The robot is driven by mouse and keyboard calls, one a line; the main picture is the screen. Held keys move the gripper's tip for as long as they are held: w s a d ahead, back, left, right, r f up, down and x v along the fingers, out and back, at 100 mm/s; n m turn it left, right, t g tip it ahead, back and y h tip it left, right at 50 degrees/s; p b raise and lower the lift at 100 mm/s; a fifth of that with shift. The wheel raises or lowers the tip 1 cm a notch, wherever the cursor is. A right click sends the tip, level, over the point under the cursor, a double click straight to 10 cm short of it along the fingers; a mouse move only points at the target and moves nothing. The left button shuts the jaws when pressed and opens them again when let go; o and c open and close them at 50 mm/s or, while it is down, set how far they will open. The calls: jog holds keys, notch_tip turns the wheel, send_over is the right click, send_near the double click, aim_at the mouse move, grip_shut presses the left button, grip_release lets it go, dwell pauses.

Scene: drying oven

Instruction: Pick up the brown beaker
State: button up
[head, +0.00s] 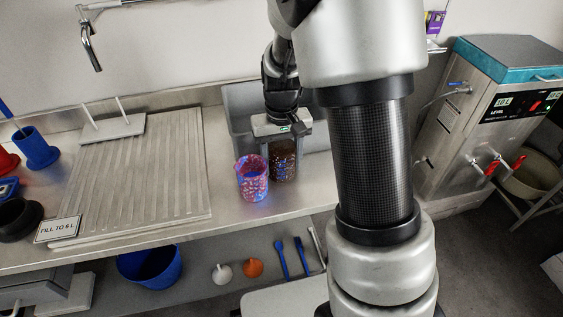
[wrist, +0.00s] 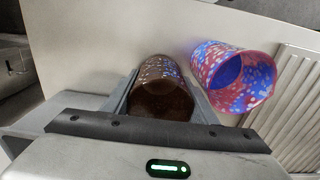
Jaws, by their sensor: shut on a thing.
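The brown beaker (head: 284,160) is speckled and stands upright near the front edge of the metal counter in the head view. In the wrist view the brown beaker (wrist: 161,90) sits between both fingers of my gripper (wrist: 160,100). My gripper (head: 283,140) is shut on it from above and behind, and the fingers flank its sides. I cannot tell whether its base touches the counter. A red and blue speckled beaker (head: 252,178) stands just left of it in the head view; in the wrist view it is to the right, apart from the fingers.
A grey bin (head: 240,105) is right behind the beakers. A ribbed drain board (head: 140,180) lies to the left, with a "FILL TO 6 L" sign (head: 58,229). A blue cup (head: 36,148) stands at the far left. A teal-topped machine (head: 490,100) stands at right.

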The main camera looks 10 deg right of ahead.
notch_tip(320, 180, up, 17)
jog(key=p, duration=0.4)
jog(key=f, duration=0.2)
jog(key=w+f, duration=0.1)
jog(key=f, duration=0.2)
notch_tip(320, 180, up, 6)
jog(key=s+p, duration=0.2)
jog(key=p, duration=1.3)
jog(key=shift+p, duration=0.4)
jog(key=shift+s, duration=0.1)
jog(key=shift+f, duration=0.1)
